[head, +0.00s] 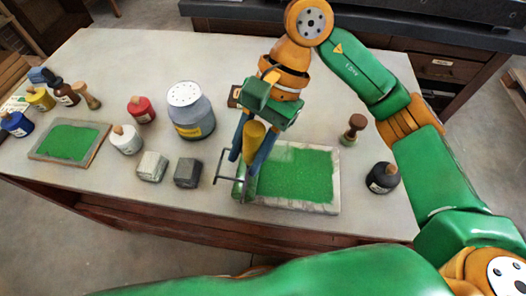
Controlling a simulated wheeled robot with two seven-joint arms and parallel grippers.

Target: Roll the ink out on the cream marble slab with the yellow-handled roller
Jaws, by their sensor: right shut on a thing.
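The cream marble slab (322,208) lies on the table right of centre, with green ink over much of its top and a paler, thinly covered patch towards its upper left. My right gripper (250,152) is shut on the yellow handle of the roller (254,134) and holds it upright over the slab's left end. The roller's metal frame (218,180) and green-inked drum (240,188) are at the slab's left edge. I cannot tell whether the drum touches the slab. My left gripper is not in view.
A second green-covered slab (98,145) lies at the far left, near several small bottles. A grey tin (190,112), a white bottle (126,140) and two small blocks (152,167) stand left of the roller. A wooden-handled stamp (353,128) and black bottle (382,178) stand right.

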